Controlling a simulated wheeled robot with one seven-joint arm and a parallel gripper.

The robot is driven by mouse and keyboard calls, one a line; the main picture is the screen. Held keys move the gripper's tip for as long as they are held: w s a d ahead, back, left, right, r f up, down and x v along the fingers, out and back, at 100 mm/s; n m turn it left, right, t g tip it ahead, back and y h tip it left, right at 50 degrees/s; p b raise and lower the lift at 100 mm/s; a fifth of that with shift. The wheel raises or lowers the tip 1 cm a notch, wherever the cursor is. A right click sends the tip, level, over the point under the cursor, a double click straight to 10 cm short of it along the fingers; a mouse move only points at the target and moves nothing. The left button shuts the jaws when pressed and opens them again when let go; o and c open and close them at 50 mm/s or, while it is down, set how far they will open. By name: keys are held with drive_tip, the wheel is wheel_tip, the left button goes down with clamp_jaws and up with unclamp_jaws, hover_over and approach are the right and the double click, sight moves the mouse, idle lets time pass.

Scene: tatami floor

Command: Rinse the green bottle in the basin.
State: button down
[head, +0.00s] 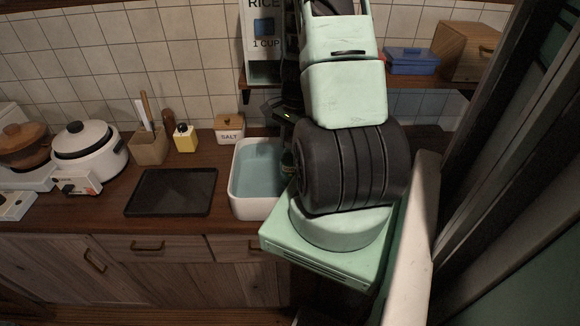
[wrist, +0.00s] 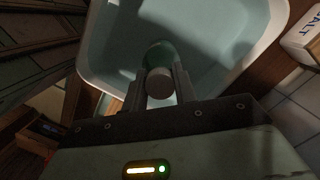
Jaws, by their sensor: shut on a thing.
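The white basin (head: 235,187) stands on the wooden counter, filled with bluish water (head: 258,170). It also fills the top of the wrist view (wrist: 276,28). The green bottle (wrist: 159,53) is between the fingers of my gripper (wrist: 160,78), its grey cap toward the wrist camera and its body pointing down into the basin. I cannot tell how deep the bottle reaches into the water. In the head view my gripper (head: 287,145) is over the basin's right side, and my arm hides most of it. Only a dark sliver of the bottle (head: 288,161) shows there.
A black tray (head: 172,192) lies left of the basin. A salt box (head: 229,128), a yellow bottle (head: 186,138) and a utensil holder (head: 149,146) stand behind. A rice dispenser (head: 262,50) rises behind the basin. A white cooker (head: 88,150) is farther left.

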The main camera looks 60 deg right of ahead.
drive_tip(key=shift+r+p, duration=4.1)
drive_tip(key=shift+r, duration=1.25)
wheel_tip(320, 180, up, 4)
drive_tip(key=p, duration=0.3)
